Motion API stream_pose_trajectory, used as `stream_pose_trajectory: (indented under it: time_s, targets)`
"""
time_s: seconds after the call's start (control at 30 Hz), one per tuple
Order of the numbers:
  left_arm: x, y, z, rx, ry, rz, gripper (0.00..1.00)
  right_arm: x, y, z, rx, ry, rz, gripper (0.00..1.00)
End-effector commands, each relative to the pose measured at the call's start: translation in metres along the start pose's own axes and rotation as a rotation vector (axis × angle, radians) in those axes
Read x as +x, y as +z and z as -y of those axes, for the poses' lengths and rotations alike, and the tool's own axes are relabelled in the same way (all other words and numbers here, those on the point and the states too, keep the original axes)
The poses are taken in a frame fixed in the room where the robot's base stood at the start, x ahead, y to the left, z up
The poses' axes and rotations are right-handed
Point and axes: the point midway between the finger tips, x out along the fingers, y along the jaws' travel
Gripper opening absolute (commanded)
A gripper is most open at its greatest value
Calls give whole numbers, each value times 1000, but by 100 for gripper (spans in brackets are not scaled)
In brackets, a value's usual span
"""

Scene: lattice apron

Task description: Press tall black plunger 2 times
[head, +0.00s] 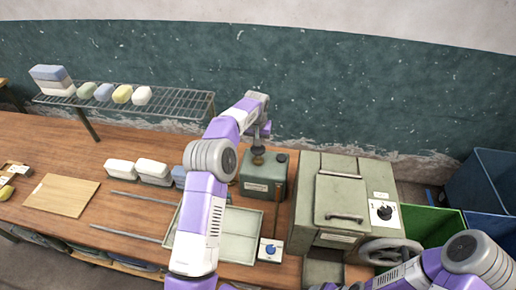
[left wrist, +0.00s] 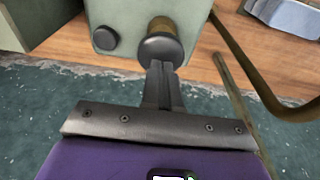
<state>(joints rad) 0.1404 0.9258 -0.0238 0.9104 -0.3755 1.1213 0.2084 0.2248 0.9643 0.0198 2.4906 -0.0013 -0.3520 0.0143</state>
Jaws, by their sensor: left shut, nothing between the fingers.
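The tall plunger (left wrist: 160,50) has a round black cap on a brass-coloured stem and stands out of a green box (head: 262,187). In the head view its top is partly hidden under my left gripper (head: 261,142). In the left wrist view the left gripper (left wrist: 160,68) is shut and empty, its fingertips at the edge of the black cap. I cannot tell whether they touch it. A shorter black knob (left wrist: 105,38) sits beside the plunger on the same box. My right arm shows at the lower right, its gripper out of view.
A green cabinet (head: 345,190) with a handle and dial stands right of the box. A tray (head: 240,222) and a blue-knobbed switch box (head: 270,249) lie in front. A wire rack (head: 180,101) is at the back left. A wooden board (head: 62,194) lies on the bench at left.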

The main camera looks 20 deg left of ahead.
Motion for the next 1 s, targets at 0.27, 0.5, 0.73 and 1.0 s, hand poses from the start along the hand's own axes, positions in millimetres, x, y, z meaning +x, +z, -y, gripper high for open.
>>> stream_pose_trajectory:
  time_s: [0.27, 0.5, 0.73, 1.0]
  targets:
    - [0, 0, 0, 0, 0, -1, 0, 0, 0, 0, 0, 0, 0, 67]
    - [7, 1, 0, 0, 0, 0, 0, 4, 0, -2, 0, 0, 0, 67]
    - [18, 3, 0, 0, 0, -1, 0, 11, 0, -4, 0, 0, 0, 67]
    - [33, 5, 0, 0, 0, 2, 0, 18, -1, -7, 0, 0, 0, 67]
